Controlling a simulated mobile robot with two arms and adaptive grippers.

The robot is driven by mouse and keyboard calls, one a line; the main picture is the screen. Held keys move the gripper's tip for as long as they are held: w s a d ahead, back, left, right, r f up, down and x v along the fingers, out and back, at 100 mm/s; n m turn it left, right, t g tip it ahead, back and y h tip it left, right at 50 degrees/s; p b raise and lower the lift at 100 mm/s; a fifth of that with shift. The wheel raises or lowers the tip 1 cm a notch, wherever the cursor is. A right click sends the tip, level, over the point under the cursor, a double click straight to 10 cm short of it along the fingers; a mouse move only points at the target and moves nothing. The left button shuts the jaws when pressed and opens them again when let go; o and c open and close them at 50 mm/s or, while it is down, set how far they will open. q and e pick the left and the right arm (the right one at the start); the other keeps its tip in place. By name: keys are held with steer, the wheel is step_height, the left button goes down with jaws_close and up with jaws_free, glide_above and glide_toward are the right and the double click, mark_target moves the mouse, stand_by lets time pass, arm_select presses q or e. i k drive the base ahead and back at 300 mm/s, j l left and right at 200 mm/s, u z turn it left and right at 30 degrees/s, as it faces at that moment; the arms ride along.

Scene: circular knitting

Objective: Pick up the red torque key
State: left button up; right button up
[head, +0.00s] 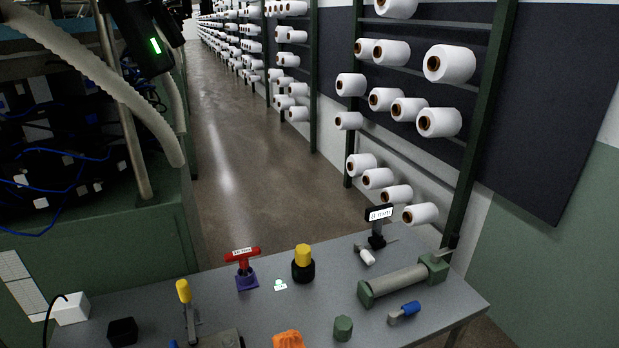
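The red torque key (243,256) stands upright in a purple holder (246,280) on the grey table (215,308), left of the table's middle. It has a red T-shaped handle with a small white label whose text is too small to read. Its lower end is hidden in the holder. Neither of my grippers shows in the head view, and nothing is touching the key.
Close right of the key are a yellow-topped black item (303,264) and a small white card (281,285). A yellow-handled tool (184,292) stands to its left. A green roller fixture (398,284) is at the right. Yarn racks (472,150) stand behind.

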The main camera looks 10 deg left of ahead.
mark_target(242, 255)
steer(key=k+u, duration=0.15)
steer(key=u, duration=0.95)
